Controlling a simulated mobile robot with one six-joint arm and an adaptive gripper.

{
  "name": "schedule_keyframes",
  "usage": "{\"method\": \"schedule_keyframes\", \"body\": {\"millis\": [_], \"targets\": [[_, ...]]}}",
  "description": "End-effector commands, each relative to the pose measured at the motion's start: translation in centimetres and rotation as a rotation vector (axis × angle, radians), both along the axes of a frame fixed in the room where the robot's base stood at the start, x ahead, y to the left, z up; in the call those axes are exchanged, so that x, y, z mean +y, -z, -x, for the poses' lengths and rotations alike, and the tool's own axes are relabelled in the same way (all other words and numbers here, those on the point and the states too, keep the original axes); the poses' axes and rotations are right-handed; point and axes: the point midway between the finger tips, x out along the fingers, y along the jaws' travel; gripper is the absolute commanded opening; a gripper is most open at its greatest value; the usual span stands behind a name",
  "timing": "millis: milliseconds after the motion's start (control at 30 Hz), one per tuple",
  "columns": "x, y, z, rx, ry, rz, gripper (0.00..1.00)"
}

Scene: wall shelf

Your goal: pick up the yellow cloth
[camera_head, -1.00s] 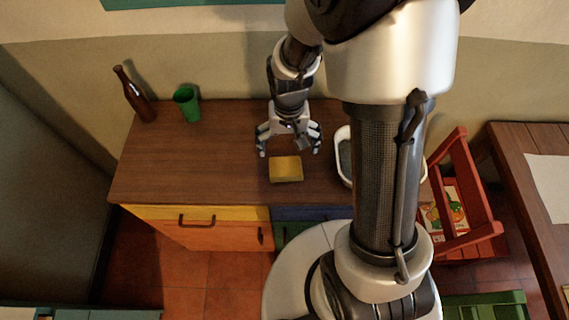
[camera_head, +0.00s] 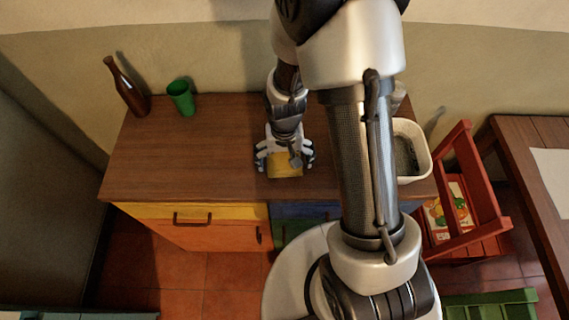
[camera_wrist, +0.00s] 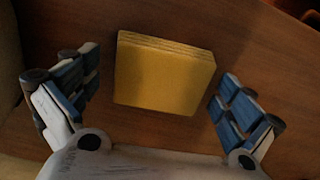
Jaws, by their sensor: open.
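The yellow cloth (camera_head: 287,167) is a folded square lying flat on the brown wooden cabinet top (camera_head: 180,165), near its front edge. In the wrist view the cloth (camera_wrist: 163,78) lies between the two fingers, with its stacked layers showing along the far edge. My gripper (camera_head: 284,163) is open just above the cloth, with one finger to each side. In the wrist view there is a gap between the cloth and each finger of my gripper (camera_wrist: 160,100). The gripper hides part of the cloth in the head view.
A brown bottle (camera_head: 128,88) and a green cup (camera_head: 181,98) stand at the back left. A white basin (camera_head: 425,160) sits on the right, partly behind my arm. A red chair (camera_head: 468,195) stands right of the cabinet.

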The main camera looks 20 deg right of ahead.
Motion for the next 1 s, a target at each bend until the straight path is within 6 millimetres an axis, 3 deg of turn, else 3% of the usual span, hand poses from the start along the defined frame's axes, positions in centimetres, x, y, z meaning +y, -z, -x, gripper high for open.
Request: {"method": "schedule_keyframes", "body": {"millis": [67, 600, 1000], "targets": [[0.0, -0.1, 0.0, 0.0, 0.0, 0.0, 1.0], [0.0, -0.1, 0.0, 0.0, 0.0, 0.0, 0.65], [0.0, -1.2, 0.0, -0.001, 0.0, 0.0, 0.65]]}}
